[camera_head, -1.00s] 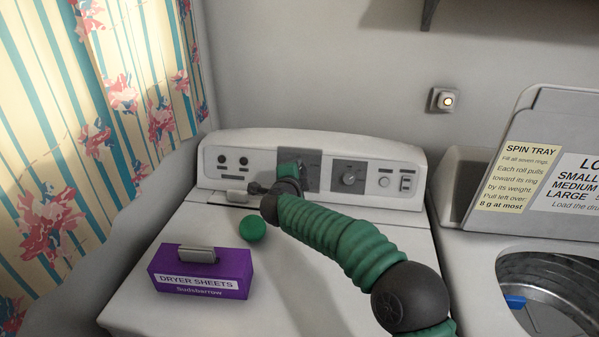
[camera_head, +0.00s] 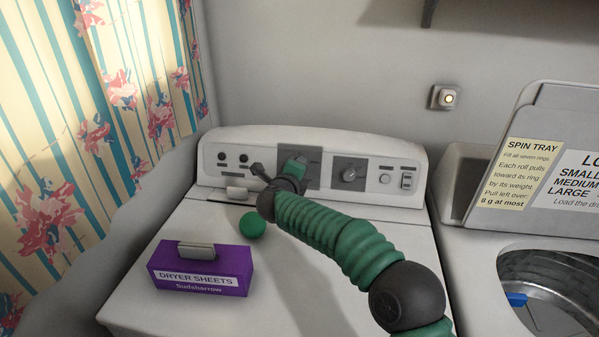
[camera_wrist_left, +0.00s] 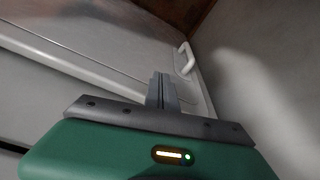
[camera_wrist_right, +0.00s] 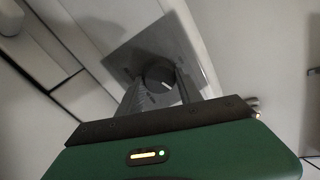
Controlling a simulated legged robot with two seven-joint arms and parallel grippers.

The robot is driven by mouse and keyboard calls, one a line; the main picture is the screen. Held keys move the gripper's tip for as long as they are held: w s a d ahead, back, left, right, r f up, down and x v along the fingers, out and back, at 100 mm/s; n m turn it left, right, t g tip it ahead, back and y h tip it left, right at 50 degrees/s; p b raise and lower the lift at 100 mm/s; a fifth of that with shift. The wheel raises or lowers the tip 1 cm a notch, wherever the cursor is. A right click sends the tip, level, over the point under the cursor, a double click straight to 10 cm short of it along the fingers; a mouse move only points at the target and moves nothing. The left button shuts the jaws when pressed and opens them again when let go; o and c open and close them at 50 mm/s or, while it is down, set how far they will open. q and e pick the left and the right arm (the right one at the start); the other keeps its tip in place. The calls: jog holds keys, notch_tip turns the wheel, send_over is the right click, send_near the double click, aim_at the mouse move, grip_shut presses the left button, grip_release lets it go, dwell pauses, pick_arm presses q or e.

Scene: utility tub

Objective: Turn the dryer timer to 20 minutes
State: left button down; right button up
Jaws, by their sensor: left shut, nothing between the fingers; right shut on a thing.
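The white dryer (camera_head: 212,222) has a rear control panel with two dark square dial plates. The left plate (camera_head: 314,158) carries the dial that my right gripper (camera_head: 294,166) covers, so its setting is hidden in the head view. In the right wrist view, my right gripper (camera_wrist_right: 161,88) is shut on the round dark timer knob (camera_wrist_right: 160,76), one finger on each side. A light pointer mark shows on the knob; no minute numbers are readable. My left gripper (camera_wrist_left: 162,88) shows only in its wrist view, shut and empty, near a pale surface.
A second knob (camera_head: 349,174) sits right of the held one. A purple dryer sheets box (camera_head: 200,272) and green ball (camera_head: 252,225) are on the dryer top. A washer with an open drum (camera_head: 560,285) stands right. A white handle (camera_wrist_left: 184,58) lies beyond my left fingers.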

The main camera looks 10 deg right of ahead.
dwell(0.3)
jog(key=o, duration=1.4)
jog(key=shift+c, duration=0.2)
jog(key=shift+s, duration=0.1)
jog(key=v, duration=1.6)
jog(key=shift+s+a, duration=0.15)
jog(key=shift+s, duration=0.05)
